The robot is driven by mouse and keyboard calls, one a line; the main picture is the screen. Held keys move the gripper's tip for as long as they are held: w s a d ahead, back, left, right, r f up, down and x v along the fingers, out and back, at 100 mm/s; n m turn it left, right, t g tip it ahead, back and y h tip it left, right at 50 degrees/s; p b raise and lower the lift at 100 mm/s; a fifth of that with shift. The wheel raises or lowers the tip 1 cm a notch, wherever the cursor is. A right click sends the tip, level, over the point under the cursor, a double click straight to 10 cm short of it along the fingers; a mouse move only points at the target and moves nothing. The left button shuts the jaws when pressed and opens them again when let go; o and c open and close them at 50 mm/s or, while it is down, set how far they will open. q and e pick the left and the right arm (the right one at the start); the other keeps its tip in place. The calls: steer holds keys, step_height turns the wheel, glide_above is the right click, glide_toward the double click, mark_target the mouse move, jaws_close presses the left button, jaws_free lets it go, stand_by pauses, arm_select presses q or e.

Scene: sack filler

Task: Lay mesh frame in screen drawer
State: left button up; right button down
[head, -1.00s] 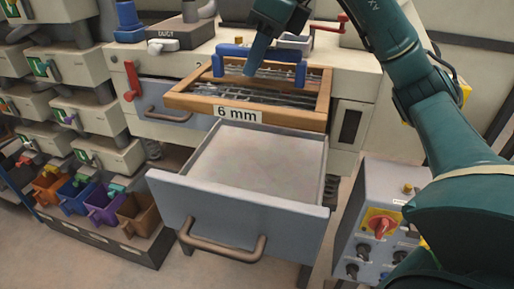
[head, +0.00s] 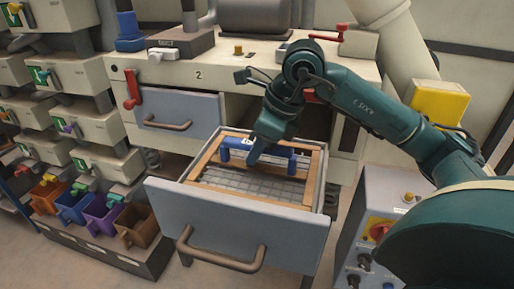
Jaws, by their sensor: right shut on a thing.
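The mesh frame (head: 311,180) is a wooden frame with a grey wire mesh and a blue handle (head: 281,159) across its far part. It sits inside the open screen drawer (head: 237,224), within the drawer walls; whether it rests flat on the floor of the drawer I cannot tell. My right gripper (head: 254,156) is shut on the blue handle from above, and its fingers are partly hidden by the wrist. The frame's 6 mm label is hidden behind the drawer front. My left gripper is not in view.
A control box (head: 370,215) stands to the right of the open drawer. Coloured bins (head: 73,205) stand at the lower left.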

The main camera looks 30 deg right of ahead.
steer(key=shift+f, duration=0.2)
steer(key=c, duration=1.3)
jaws_free()
steer(key=shift+r, duration=0.1)
steer(key=v, duration=1.2)
steer(key=shift+r, duration=0.15)
